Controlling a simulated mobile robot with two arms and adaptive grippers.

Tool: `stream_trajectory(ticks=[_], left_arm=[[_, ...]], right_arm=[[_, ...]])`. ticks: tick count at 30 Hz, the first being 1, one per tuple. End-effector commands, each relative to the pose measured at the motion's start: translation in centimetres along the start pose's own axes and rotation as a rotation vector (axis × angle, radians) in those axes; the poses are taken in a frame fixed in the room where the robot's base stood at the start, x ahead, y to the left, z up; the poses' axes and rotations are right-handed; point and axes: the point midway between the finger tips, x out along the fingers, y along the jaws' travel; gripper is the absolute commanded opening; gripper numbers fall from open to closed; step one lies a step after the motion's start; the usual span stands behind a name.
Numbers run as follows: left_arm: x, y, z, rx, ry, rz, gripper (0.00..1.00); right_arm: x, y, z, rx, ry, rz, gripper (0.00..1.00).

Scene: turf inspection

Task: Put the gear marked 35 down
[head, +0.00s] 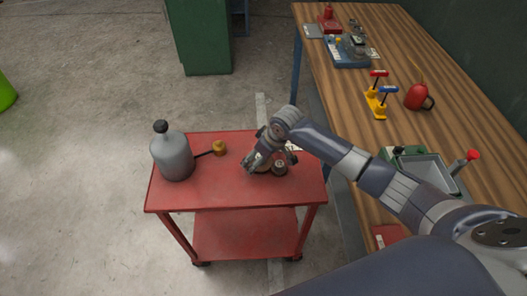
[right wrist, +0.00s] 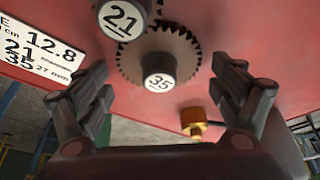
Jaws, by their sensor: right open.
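The gear marked 35 (right wrist: 185,51) is a dark toothed wheel with a white-faced hub on the red cart top (head: 222,183). My right gripper (head: 270,163) is low over the cart. In the right wrist view my right gripper (right wrist: 160,105) has its fingers wide apart, one on each side of the gear and apart from it. The hub marked 21 (right wrist: 122,18) is beside the gear, partly cut off by the top edge. In the head view the gripper hides much of the gears. My left gripper is not in view.
A white printed card (right wrist: 38,52) lies near the gears. The wooden bench (head: 440,92) on the right carries clamps, a red can and a tray. The cart's front is clear.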

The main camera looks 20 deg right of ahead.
Motion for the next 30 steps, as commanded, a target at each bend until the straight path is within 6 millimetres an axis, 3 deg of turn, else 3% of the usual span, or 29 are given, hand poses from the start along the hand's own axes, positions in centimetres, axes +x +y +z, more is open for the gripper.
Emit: stream_trajectory(ticks=[5,18,24,30], left_arm=[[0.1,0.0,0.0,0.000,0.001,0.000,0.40],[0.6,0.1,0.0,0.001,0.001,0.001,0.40],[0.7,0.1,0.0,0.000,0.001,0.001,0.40],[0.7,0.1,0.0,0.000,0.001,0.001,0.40]], right_arm=[[-2.2,0.1,0.0,-0.001,0.002,0.001,0.87],[-10.3,0.1,0.0,0.000,0.002,0.001,0.87],[-11.8,0.0,0.0,0.000,0.000,0.000,0.87],[-11.9,0.0,0.0,0.000,0.000,-0.001,0.87]])
